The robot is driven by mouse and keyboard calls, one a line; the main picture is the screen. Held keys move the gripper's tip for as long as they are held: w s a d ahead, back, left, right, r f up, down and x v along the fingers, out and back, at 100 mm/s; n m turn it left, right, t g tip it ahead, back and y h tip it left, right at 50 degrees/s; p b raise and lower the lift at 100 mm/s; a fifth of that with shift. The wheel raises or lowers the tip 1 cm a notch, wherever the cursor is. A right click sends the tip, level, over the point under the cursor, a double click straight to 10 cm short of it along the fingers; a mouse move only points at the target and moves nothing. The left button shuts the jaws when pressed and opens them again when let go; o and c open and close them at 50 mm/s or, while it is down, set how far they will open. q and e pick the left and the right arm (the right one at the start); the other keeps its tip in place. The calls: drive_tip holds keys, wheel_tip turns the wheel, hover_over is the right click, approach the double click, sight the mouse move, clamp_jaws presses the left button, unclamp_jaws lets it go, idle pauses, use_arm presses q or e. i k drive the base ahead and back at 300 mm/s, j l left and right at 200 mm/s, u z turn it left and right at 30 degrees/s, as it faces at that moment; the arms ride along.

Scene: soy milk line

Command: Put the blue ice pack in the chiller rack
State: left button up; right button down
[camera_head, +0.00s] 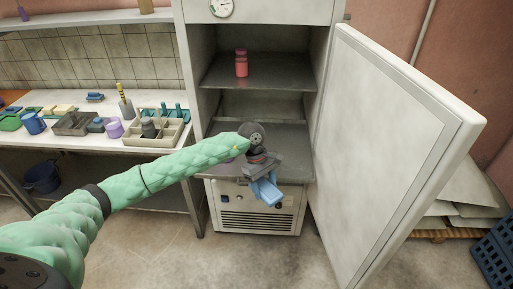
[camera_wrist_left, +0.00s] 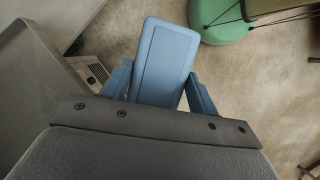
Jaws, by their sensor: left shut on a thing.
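The blue ice pack (camera_head: 267,191) is a flat rounded block in front of the chiller, below my left gripper (camera_head: 262,178). In the left wrist view the ice pack (camera_wrist_left: 162,62) sits between the two blue fingers of my left gripper (camera_wrist_left: 160,90), which is shut on it. The chiller (camera_head: 213,110) stands open. Inside are a grey upper shelf (camera_head: 285,72) and a lower level (camera_head: 295,166). My gripper and wrist hide part of the lower level; I cannot make out a separate rack there. My right gripper is not in view.
A red bottle (camera_head: 241,64) stands on the upper shelf. The chiller door (camera_head: 385,140) is swung open to the right. A worktop (camera_head: 75,137) at left carries trays, cups and tools. A blue crate (camera_head: 495,255) is at far right. The floor before the chiller is clear.

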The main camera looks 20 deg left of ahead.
sight(286, 156)
drive_tip(key=i, duration=1)
